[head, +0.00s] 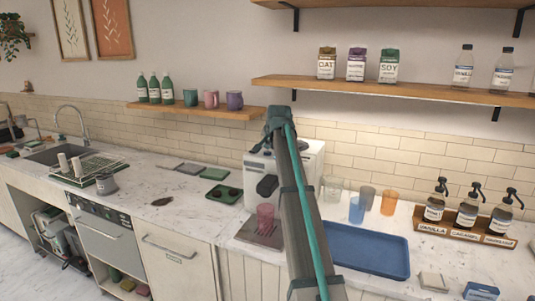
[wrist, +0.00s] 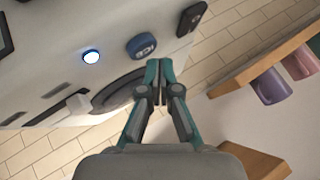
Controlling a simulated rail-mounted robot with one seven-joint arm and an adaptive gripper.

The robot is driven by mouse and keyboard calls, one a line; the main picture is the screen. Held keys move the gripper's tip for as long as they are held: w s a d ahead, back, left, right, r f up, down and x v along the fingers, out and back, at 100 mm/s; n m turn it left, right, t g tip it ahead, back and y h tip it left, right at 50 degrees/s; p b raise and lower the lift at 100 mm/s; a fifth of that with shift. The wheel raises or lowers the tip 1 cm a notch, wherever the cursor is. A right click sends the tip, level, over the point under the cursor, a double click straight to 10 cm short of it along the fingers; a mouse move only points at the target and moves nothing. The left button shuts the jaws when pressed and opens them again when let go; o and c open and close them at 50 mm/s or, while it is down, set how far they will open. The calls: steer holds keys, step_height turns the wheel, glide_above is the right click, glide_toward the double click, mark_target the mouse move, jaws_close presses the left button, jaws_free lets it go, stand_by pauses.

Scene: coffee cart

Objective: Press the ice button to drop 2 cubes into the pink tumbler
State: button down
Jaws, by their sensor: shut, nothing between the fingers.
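The pink tumbler (head: 265,218) stands upright on a dark tray (head: 246,231) in front of the white ice machine (head: 312,152). Whether it holds any cubes is too small to tell. In the wrist view the blue ICE button (wrist: 141,46) is on the machine's white face, with a lit blue round light (wrist: 91,56) to its left. My gripper (wrist: 159,64) is shut and empty. Its fingertips are close to the button, just right of and below it in the wrist view; I cannot tell whether they touch. In the head view my arm hides part of the machine.
Clear, grey and orange cups (head: 389,202) and a blue cup (head: 356,210) stand right of the machine. A blue tray (head: 368,250) lies before them. A syrup rack (head: 463,231) is farther right. A shelf (head: 196,110) with mugs hangs to the left; mugs (wrist: 268,85) also show in the wrist view.

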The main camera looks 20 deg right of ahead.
mark_target(268, 153)
steer(key=shift+f, duration=0.35)
steer(key=shift+f, duration=0.5)
stand_by(0.7)
stand_by(0.4)
steer(key=shift+r+p, duration=0.35)
steer(key=shift+r, duration=0.6)
steer(key=shift+r, duration=0.1)
steer(key=shift+r+p, duration=1.2)
steer(key=shift+r, duration=1.2)
steer(key=shift+r, duration=0.1)
